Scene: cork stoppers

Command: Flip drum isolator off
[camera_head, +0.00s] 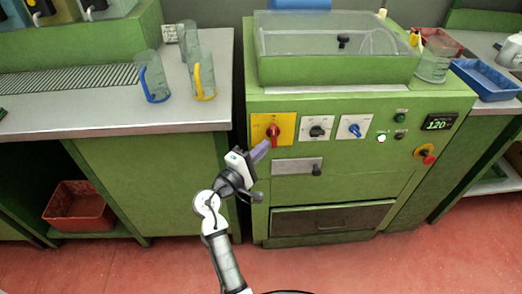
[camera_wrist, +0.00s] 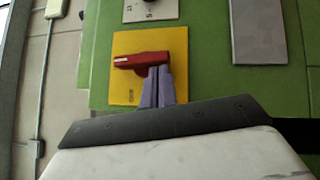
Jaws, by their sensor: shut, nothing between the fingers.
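The drum isolator is a red rotary handle (camera_head: 272,131) on a yellow plate (camera_head: 286,121) at the left of the green machine's front panel. Its handle stands upright in the head view. In the wrist view, which is turned sideways, the red handle (camera_wrist: 140,60) lies across the yellow plate (camera_wrist: 124,88), with a pale mark at its left end. My gripper (camera_head: 264,147) is shut and empty, just below and left of the handle in the head view. In the wrist view its fingertips (camera_wrist: 158,72) overlap the handle's edge near its middle; I cannot tell whether they touch it.
A black selector (camera_head: 317,130) and a blue selector (camera_head: 354,130) sit to the right. A metal plate with a black knob (camera_head: 317,169) is below. A red stop button (camera_head: 425,155) is farther right. Jugs (camera_head: 204,80) stand on the left counter.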

